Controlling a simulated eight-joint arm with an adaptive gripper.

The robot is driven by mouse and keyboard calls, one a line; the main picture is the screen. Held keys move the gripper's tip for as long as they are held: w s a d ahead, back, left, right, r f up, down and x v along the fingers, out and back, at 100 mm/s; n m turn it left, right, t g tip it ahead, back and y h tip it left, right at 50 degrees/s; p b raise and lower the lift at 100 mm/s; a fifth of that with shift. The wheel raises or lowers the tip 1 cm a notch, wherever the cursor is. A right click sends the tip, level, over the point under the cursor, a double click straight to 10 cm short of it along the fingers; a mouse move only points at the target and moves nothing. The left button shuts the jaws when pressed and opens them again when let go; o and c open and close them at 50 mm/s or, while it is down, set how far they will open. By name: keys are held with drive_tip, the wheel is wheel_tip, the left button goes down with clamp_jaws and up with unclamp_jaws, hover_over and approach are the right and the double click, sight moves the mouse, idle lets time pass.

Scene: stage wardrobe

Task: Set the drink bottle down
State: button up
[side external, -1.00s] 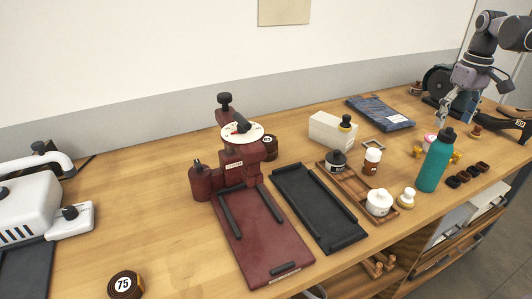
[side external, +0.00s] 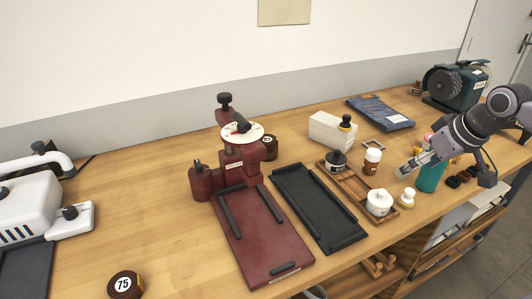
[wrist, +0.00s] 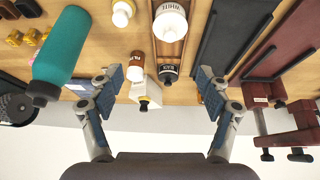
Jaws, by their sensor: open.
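The drink bottle (side external: 430,178) is teal with a dark cap and stands upright on the wooden bench near its front right. In the side view my arm hides its upper part. My gripper (side external: 407,168) is in front of the bottle there, tilted, its fingers pointing left. In the wrist view the bottle (wrist: 65,48) lies outside the fingers, to the left, cap toward the bottom of the picture. My gripper (wrist: 159,82) is open in that view, its blue-padded fingers wide apart with nothing held between them.
A wooden tray (side external: 352,185) holds a white jar (side external: 379,203) and a black-lidded jar (side external: 336,161). A brown-and-white bottle (side external: 371,161) and a white box (side external: 330,130) stand nearby. A black tray (side external: 315,205) and a red press (side external: 255,230) are left. Small dark pieces (side external: 460,175) lie right.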

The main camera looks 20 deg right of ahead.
drive_tip(key=s+a+f+t, duration=0.1)
drive_tip(key=s+a+f, duration=0.2)
drive_tip(key=a+f, duration=0.1)
drive_tip(key=shift+n+t+y, duration=0.3)
drive_tip(key=shift+t, duration=0.1)
idle(1.0)
